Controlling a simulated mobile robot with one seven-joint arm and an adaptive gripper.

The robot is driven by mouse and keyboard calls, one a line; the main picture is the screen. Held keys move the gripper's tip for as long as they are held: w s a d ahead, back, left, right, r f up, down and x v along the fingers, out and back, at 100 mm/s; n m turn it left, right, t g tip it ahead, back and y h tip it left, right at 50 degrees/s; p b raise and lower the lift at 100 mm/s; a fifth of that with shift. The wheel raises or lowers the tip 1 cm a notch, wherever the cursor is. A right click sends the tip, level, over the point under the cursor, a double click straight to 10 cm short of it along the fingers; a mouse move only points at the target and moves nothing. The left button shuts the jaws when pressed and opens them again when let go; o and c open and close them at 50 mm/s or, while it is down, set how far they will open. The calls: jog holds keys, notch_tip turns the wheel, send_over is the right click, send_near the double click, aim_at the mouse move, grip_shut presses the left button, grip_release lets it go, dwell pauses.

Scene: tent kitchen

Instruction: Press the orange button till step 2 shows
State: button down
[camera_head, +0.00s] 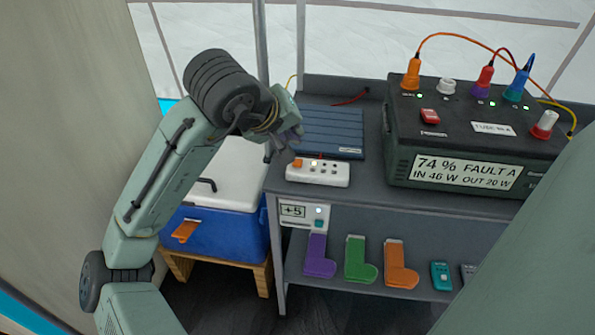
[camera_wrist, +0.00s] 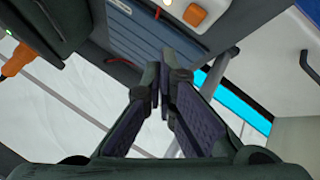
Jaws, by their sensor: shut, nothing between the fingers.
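The orange button (camera_head: 297,163) sits at the left end of a white control box (camera_head: 325,175) on the grey table. The box also has several small dark buttons and a small red light. In the wrist view the orange button (camera_wrist: 194,14) shows at the top edge, on the partly cut-off box. My gripper (camera_head: 290,138) is shut and empty, above and slightly left of the button, apart from it. Its fingers (camera_wrist: 162,80) also show in the wrist view. A small display (camera_head: 293,211) on the table's front reads "+5". I see no step number.
A blue ribbed panel (camera_head: 335,130) lies behind the box. A dark power unit (camera_head: 455,145) with plugs and a "FAULT A" screen stands to the right. A blue cooler (camera_head: 220,235) stands left. Coloured boot shapes (camera_head: 355,260) are on the shelf below.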

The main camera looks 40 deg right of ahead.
jog(key=shift+f+b, duration=0.4)
jog(key=shift+f, duration=1.1)
jog(key=shift+f, duration=0.15)
jog(key=shift+f, duration=0.3)
jog(key=shift+f, duration=0.45)
dwell(0.7)
dwell(0.3)
jog(key=shift+r+p, duration=0.8)
jog(key=shift+r, duration=0.15)
notch_tip(320, 180, up, 5)
jog(key=p, duration=0.5)
